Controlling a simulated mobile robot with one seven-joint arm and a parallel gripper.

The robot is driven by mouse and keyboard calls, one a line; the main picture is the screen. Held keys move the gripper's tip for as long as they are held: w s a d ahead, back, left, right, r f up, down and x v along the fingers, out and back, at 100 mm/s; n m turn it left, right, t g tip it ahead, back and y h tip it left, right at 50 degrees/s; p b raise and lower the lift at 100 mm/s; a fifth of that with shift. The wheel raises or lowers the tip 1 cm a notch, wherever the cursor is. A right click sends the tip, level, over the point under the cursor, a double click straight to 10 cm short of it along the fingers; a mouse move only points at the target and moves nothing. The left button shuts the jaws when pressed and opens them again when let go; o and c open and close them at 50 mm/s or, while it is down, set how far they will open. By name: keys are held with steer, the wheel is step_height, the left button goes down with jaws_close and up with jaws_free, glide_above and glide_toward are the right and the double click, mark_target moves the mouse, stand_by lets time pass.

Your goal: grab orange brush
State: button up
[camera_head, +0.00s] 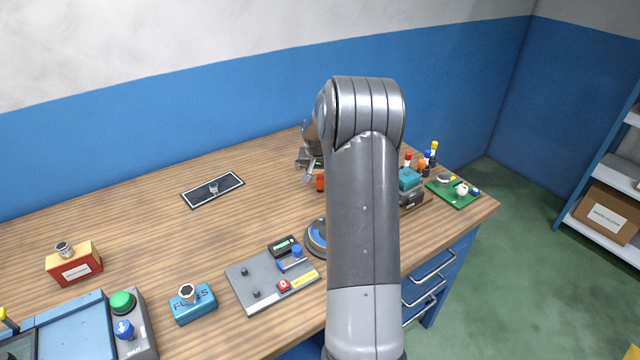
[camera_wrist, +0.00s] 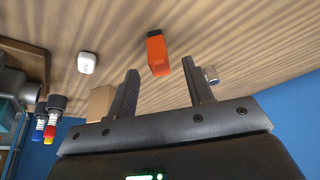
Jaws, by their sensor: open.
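The orange brush (camera_wrist: 158,54), a bright orange block with a dark end, shows in the wrist view on the wooden table, just beyond and between my fingertips. My gripper (camera_wrist: 160,70) is open, with one finger to each side of the brush in the picture and nothing held. I cannot tell how far the brush is from the fingertips. In the head view a small orange piece (camera_head: 320,181), likely the brush, shows at the left edge of my arm. My arm hides much of that area.
In the wrist view a white item (camera_wrist: 87,62), a metal cylinder (camera_wrist: 211,75) and a tan block (camera_wrist: 100,103) are near. In the head view a green board (camera_head: 455,192) lies at the right table end, and a grey panel (camera_head: 262,285) in front.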

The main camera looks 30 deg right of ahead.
mark_target(320, 176)
steer(key=shift+x, duration=2.9)
steer(key=shift+w+d, duration=0.1)
jaws_close()
steer(key=shift+r, duration=0.1)
